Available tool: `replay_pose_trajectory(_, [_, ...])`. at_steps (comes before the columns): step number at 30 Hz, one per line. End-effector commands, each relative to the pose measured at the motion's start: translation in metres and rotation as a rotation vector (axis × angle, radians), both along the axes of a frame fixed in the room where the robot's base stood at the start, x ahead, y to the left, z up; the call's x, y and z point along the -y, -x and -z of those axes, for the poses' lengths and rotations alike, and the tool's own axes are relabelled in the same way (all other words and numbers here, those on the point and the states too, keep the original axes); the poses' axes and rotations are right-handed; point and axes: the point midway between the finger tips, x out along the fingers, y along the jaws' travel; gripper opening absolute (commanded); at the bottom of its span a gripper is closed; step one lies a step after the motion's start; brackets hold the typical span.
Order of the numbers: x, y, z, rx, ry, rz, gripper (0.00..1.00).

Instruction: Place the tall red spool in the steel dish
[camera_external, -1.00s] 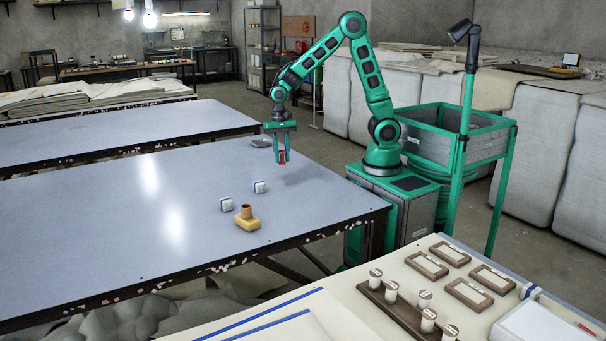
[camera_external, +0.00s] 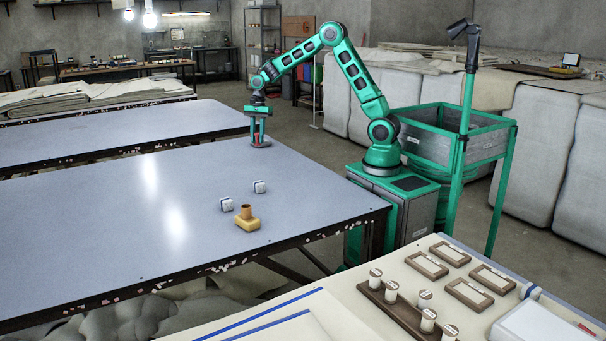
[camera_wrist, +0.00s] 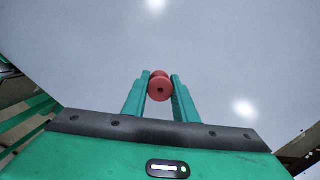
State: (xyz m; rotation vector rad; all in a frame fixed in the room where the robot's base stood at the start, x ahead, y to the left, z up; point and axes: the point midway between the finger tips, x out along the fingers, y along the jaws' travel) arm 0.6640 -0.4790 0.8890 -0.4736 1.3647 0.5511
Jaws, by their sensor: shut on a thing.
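My gripper (camera_external: 260,139) is shut on the red spool (camera_wrist: 160,88). In the wrist view the spool is pinched between the two green fingertips, its round end with a dark centre hole facing the camera. In the external view the spool (camera_external: 261,137) is a small red patch between the fingers. The steel dish (camera_external: 267,145) lies at the far edge of the table, directly under the fingers and partly covered by them. I cannot tell whether the spool touches the dish. The dish cannot be made out in the wrist view.
Two small white blocks with dark bands, one nearer (camera_external: 227,204) and one farther (camera_external: 260,187), stand on the blue-grey table (camera_external: 110,220). The rest of the tabletop is clear.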

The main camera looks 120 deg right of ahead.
Motion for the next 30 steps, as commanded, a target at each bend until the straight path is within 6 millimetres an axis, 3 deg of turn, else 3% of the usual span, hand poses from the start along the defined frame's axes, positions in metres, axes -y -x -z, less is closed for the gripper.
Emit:
replay_pose_trajectory(1, [0.024,0.008,-0.001,0.001,0.0,0.064,0.04])
replay_pose_trajectory(6, [0.097,0.038,-0.005,0.002,0.0,0.28,0.04])
replay_pose_trajectory(12, [0.166,0.081,-0.009,0.002,-0.001,0.503,0.04])
replay_pose_trajectory(16, [0.195,0.103,-0.011,0.001,0.0,0.6,0.04])
replay_pose_trajectory(22, [0.215,0.12,-0.011,0.0,-0.001,0.665,0.04])
replay_pose_trajectory(30, [0.255,0.142,0.017,-0.001,-0.001,0.67,0.04])
